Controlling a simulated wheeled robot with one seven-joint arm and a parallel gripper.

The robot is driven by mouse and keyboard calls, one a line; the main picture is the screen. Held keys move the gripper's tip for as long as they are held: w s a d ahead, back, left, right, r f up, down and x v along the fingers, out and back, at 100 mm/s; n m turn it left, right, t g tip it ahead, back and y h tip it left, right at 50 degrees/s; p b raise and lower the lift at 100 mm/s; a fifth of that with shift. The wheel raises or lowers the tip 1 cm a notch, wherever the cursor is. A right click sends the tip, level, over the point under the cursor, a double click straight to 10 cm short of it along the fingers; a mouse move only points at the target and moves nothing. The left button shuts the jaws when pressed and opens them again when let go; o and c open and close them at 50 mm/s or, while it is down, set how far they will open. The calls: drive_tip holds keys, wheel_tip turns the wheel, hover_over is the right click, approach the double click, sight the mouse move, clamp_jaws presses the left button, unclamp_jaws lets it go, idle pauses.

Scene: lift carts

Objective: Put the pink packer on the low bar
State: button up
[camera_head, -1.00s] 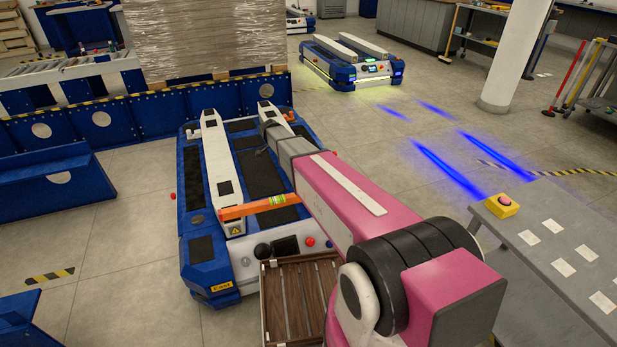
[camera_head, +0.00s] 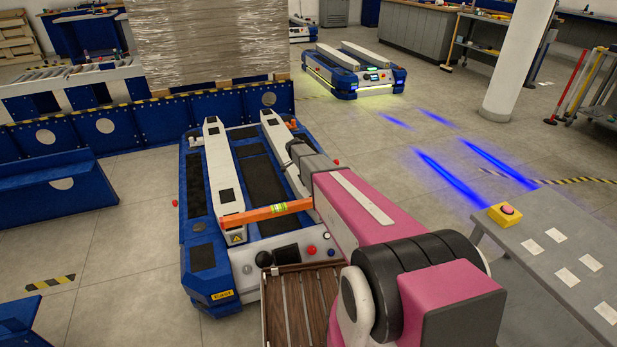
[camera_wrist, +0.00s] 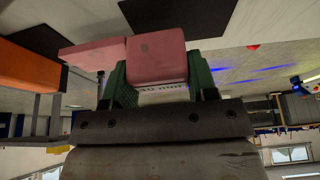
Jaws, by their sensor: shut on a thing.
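The pink packer (camera_wrist: 157,58) is between the green fingers of my gripper (camera_wrist: 158,78) in the wrist view. A second flat pink piece (camera_wrist: 92,55) shows beside it; I cannot tell whether it is joined. The cart has a left white bar (camera_head: 222,165) and a right white bar (camera_head: 273,130), both with dark pads. My arm hides part of the right bar and the packer in the head view. My gripper is over the right bar; I cannot tell whether the packer touches it. I cannot tell which bar is lower.
An orange spirit level (camera_head: 266,212) reaches from the left bar toward the right bar; its end is by my arm. A slatted wooden tray (camera_head: 298,305) is in front of the cart. A grey table (camera_head: 545,240) with a yellow stop button (camera_head: 505,214) stands at right.

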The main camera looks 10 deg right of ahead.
drive_tip(key=shift+f, duration=0.9)
drive_tip(key=shift+f, duration=0.15)
drive_tip(key=o, duration=1)
drive_tip(key=v, duration=1.2)
drive_tip(key=s+d+r+n+y, duration=0.1)
drive_tip(key=s+n, duration=0.4)
drive_tip(key=s, duration=0.7)
drive_tip(key=s+d+r+n+y, duration=0.2)
drive_tip(key=s+n, duration=0.3)
drive_tip(key=s, duration=0.7)
drive_tip(key=s+d+r+n+y, duration=0.1)
drive_tip(key=s+n, duration=0.4)
drive_tip(key=s, duration=0.7)
drive_tip(key=shift+s+d+r+n+g, duration=0.25)
drive_tip(key=shift+r+n+g, duration=0.15)
